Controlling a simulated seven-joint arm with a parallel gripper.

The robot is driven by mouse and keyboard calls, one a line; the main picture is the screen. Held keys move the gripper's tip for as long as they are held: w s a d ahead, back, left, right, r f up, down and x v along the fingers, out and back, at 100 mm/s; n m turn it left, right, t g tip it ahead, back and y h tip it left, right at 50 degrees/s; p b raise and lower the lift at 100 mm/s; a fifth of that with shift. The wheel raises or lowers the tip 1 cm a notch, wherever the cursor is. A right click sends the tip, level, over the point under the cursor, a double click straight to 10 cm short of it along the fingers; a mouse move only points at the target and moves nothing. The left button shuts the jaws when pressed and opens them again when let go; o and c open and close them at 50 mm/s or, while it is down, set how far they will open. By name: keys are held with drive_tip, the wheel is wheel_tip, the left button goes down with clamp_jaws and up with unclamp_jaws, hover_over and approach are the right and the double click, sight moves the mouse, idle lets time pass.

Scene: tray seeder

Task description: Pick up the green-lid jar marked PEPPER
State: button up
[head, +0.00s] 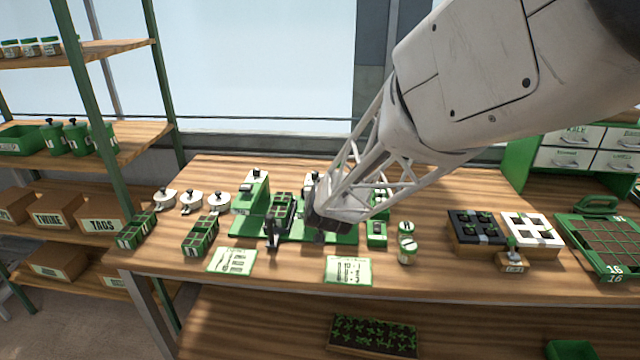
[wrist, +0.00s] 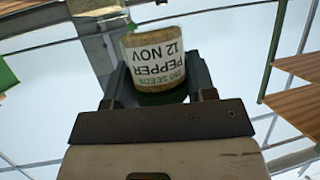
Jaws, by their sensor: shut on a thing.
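In the wrist view, my gripper (wrist: 160,78) is shut on the jar marked PEPPER (wrist: 155,58). The jar has a pale label that reads PEPPER and 12 NOV, upside down in this picture. Its dark green lid end sits between the fingers, nearer the palm, and the seed-filled body sticks out beyond them. In the head view, the end of my arm is low over the middle of the bench, by the green seeder. I cannot make out the held jar there.
The green seeder base (head: 245,228) is close beside my arm. Two small jars (head: 407,251) stand to its right. Cards (head: 348,270) lie at the bench's front edge. A black cell tray (head: 478,250) and white tray (head: 532,246) are right. Shelves stand left.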

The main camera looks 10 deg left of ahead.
drive_tip(key=shift+s+d+r, duration=0.1)
drive_tip(key=shift+s+d, duration=0.15)
drive_tip(key=shift+s, duration=0.4)
drive_tip(key=shift+s+d, duration=0.2)
drive_tip(key=shift+s, duration=0.4)
drive_tip(key=shift+w, duration=0.1)
